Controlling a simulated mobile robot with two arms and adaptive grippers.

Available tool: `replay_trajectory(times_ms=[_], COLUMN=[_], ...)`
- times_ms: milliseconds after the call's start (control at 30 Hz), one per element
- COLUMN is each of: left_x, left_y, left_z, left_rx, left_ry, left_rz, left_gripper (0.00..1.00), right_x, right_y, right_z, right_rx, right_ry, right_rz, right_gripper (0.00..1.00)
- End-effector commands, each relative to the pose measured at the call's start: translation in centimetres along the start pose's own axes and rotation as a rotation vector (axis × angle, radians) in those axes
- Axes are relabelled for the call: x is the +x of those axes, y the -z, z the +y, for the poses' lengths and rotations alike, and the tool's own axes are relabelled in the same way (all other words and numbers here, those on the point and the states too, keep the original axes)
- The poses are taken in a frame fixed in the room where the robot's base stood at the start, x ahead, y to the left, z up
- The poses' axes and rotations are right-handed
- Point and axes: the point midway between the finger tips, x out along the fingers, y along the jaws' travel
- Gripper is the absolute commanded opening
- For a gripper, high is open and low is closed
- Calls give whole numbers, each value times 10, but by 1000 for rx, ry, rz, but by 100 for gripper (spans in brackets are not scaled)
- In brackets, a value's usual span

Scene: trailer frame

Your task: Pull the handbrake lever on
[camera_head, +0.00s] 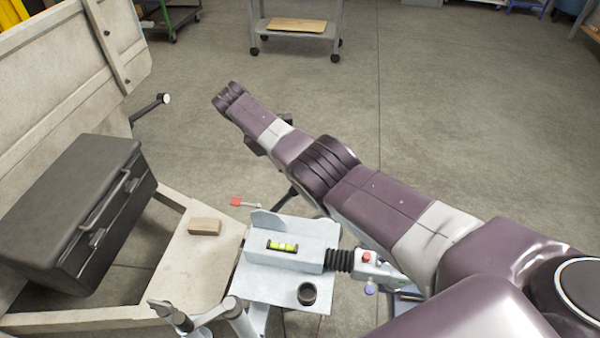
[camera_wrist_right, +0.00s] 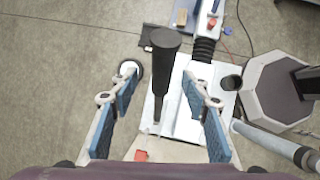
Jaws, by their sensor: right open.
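The handbrake lever (camera_wrist_right: 163,75) is a black grip on a thin shaft, seen in the right wrist view. Its thick end points toward the camera and its foot is by the pale drawbar housing (camera_head: 295,245). My right gripper (camera_wrist_right: 168,88) is open, with one blue-padded finger on each side of the lever. I see gaps between lever and pads; whether the depth matches is unclear. In the head view my right arm hides most of the gripper and the lever; a dark rod shows under the arm.
The housing carries a yellow-green level (camera_head: 283,246); a black bellows (camera_head: 338,261) leads to the coupling head (camera_head: 372,265). A black cup (camera_head: 307,293), wooden block (camera_head: 204,227), red-ended rod (camera_head: 237,202) and black toolbox (camera_head: 75,210) are nearby. Open floor lies beyond the arm.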

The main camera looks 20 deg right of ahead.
Motion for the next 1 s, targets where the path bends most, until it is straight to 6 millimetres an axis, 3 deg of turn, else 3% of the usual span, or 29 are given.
replay_trajectory(times_ms=[200,400,1000], left_x=[0,0,0], left_y=[1,1,1], left_z=[-1,-1,0], left_rx=[0,0,1], left_ry=[1,1,1], left_rz=[1,1,1], left_gripper=[40,40,40], right_x=[-48,-70,-73], right_y=[2,2,2], right_z=[0,0,0], right_rx=[-1,-1,-1], right_ry=[-3,-2,-1], right_rz=[3,2,3], right_gripper=[43,43,43])
